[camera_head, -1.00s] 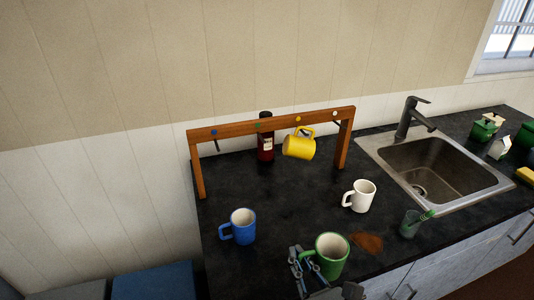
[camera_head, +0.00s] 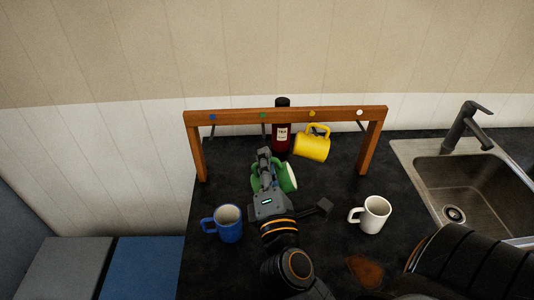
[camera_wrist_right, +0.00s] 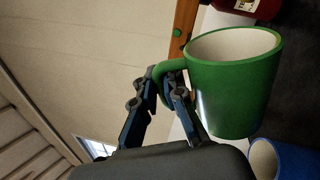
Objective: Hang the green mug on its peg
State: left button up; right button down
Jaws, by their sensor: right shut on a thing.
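The green mug (camera_head: 289,177) is off the counter, in front of the wooden frame (camera_head: 240,120) and below its green dot (camera_head: 263,115). My right gripper (camera_head: 265,160) is shut on the mug's handle. In the right wrist view the mug (camera_wrist_right: 235,85) lies to the right of the fingers (camera_wrist_right: 165,88), which close around its handle. A peg (camera_head: 264,131) shows below the green dot, just above the gripper. In the head view the gripper hides part of the mug. My left gripper is not in view.
The yellow mug (camera_head: 312,146) hangs on the frame. The blue mug (camera_head: 229,224) and white mug (camera_head: 374,215) stand on the black counter (camera_head: 335,255). A dark red bottle (camera_head: 282,135) stands behind the frame.

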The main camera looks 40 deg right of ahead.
jog(key=shift+w+d+r+m+h, duration=0.25)
jog(key=shift+r+m, duration=0.2)
jog(key=shift+m, duration=0.35)
jog(key=shift+w+d, duration=0.25)
jog(key=shift+d, duration=0.15)
jog(key=shift+w+d+p, duration=0.25)
jog(key=shift+w+p, duration=0.15)
jog(key=shift+p, duration=0.1)
jog(key=p, duration=0.3)
send_near(265, 113)
jog(key=shift+w+d+r, duration=0.55)
jog(key=shift+w+r, duration=0.85)
jog(key=shift+w, duration=0.1)
jog(key=w, duration=0.1)
jog(key=w+d+f, duration=0.1)
jog(key=w+b, duration=0.1)
jog(key=shift+d+f, duration=0.35)
jog(key=shift+d, duration=0.05)
jog(key=shift+s+a+r, duration=0.15)
jog(key=shift+s, duration=0.1)
jog(key=shift+s+a+r, duration=0.1)
jog(key=shift+s+a, duration=0.05)
jog(key=shift+s, duration=0.05)
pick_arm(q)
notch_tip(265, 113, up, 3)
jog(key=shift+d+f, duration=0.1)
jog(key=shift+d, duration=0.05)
pick_arm(e)
jog(key=shift+a, duration=0.15)
